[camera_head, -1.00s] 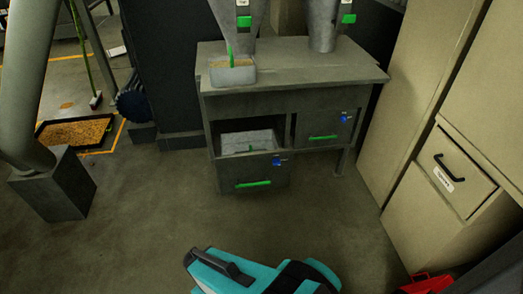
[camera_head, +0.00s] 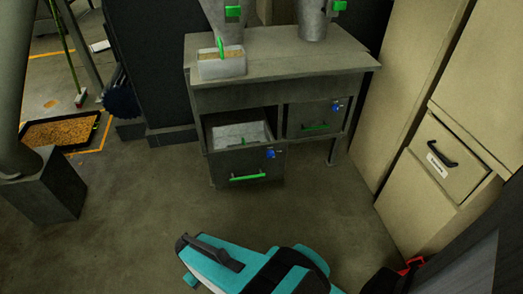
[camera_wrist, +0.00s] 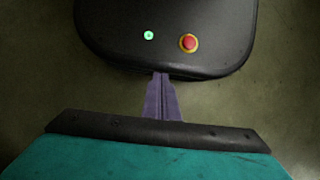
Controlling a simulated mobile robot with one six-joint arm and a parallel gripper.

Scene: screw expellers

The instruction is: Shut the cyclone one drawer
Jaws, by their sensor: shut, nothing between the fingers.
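A grey metal table (camera_head: 275,65) has two drawers side by side under its top. The left drawer (camera_head: 222,168) is pulled out; its open top shows a pale inside, and it has a green bar handle (camera_head: 247,178) and a blue tag. The right drawer (camera_head: 308,118) is shut, with its own green handle (camera_head: 315,127) and blue tag. The tags are too small to read. In the wrist view, my gripper (camera_wrist: 161,76) has its two purple fingers together, holding nothing, well apart from any drawer. The fingers cannot be made out in the head view.
Beige cabinets (camera_head: 450,160) line the right side. A tray of grain (camera_head: 60,132) and a grey block (camera_head: 45,190) are at left. The floor before the drawers is clear.

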